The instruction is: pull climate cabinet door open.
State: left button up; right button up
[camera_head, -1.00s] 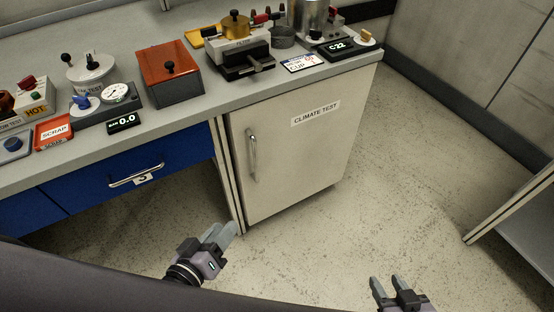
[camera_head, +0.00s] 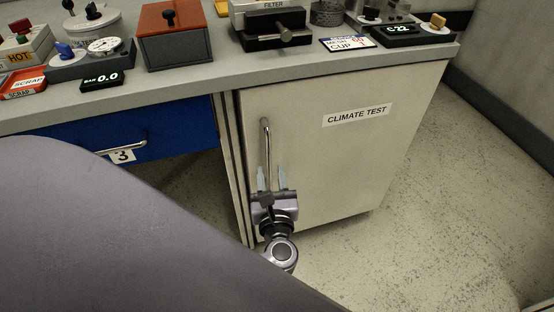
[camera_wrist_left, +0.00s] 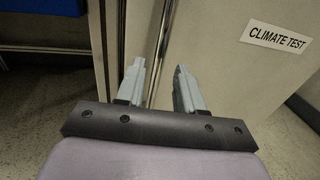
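The climate cabinet door (camera_head: 335,160) is a cream panel labelled CLIMATE TEST under the bench, and it looks shut. Its vertical metal handle (camera_head: 266,140) is near the door's left edge. My left gripper (camera_head: 272,180) is open in front of the handle's lower part, with one finger to each side of it in the head view. In the left wrist view, the handle (camera_wrist_left: 161,45) runs upward between the two open fingertips (camera_wrist_left: 157,72). I cannot tell how much depth is left between fingers and handle. My right gripper is not in these views now.
The bench top (camera_head: 200,88) carries an orange-red box (camera_head: 176,40), a filter unit (camera_head: 275,22), a gauge unit (camera_head: 95,55) and a C-22 display (camera_head: 402,32). A blue drawer (camera_head: 180,138) is left of the cabinet. Floor (camera_head: 420,190) at the right is clear.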

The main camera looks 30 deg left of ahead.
aim_at(269, 161)
pick_arm(q)
jog(key=x, duration=0.5)
jog(key=shift+w+a, duration=0.25)
grip_shut()
